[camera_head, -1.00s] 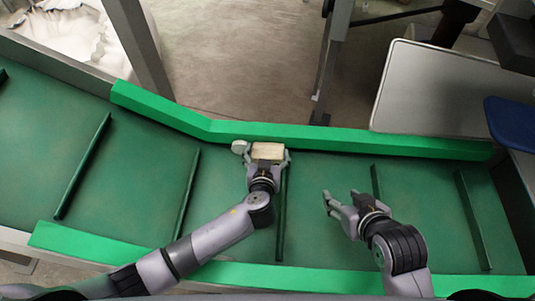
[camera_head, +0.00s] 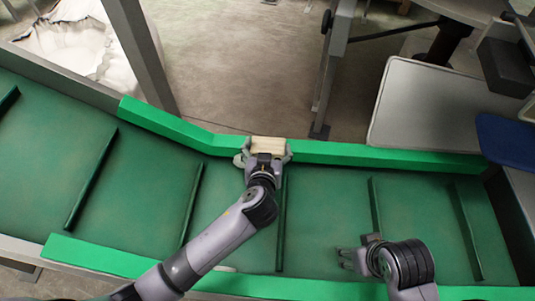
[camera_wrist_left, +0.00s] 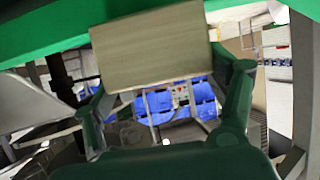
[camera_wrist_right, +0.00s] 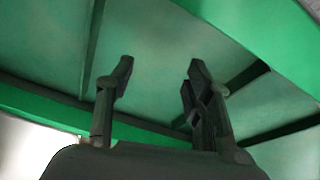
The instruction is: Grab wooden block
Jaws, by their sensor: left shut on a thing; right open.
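The wooden block (camera_head: 267,144) is pale and rectangular. My left gripper (camera_head: 265,156) is shut on it, with a finger on each side, and holds it by the belt's far green rail. In the left wrist view the block (camera_wrist_left: 150,46) fills the upper middle between the two fingers, its broad wood-grained face showing. My right gripper (camera_head: 343,258) is open and empty over the belt near the front rail. In the right wrist view its fingers (camera_wrist_right: 160,68) are apart with only green belt between them.
The green conveyor belt (camera_head: 330,205) has raised dark slats and green rails (camera_head: 380,154) along both long sides. A grey panel (camera_head: 430,105) and a blue seat-like part (camera_head: 508,138) stand at the right. A small pale thing (camera_head: 224,268) shows beside my left forearm, mostly hidden.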

